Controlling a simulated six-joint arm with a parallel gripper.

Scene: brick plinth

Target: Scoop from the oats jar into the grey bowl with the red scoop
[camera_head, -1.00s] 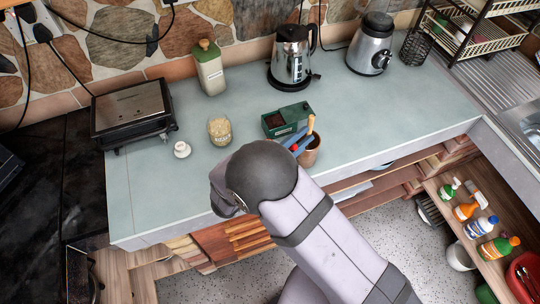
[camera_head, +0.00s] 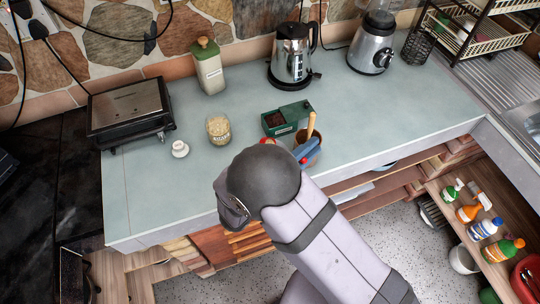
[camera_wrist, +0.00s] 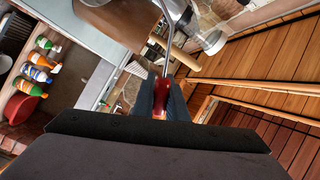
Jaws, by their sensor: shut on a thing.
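The oats jar (camera_head: 218,129) is a small open glass jar of pale oats on the counter, left of the middle. In the wrist view, my gripper (camera_wrist: 163,88) is shut on the red handle of the red scoop (camera_wrist: 160,104). A thin metal shaft rises from the handle towards the top of the view. The scoop's far end is not clear. I cannot make out a grey bowl; my arm covers part of the counter front.
A white lid-like piece (camera_head: 180,148) lies left of the jar. A toaster (camera_head: 131,108), green-topped canister (camera_head: 208,68) and kettle (camera_head: 292,55) stand behind.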

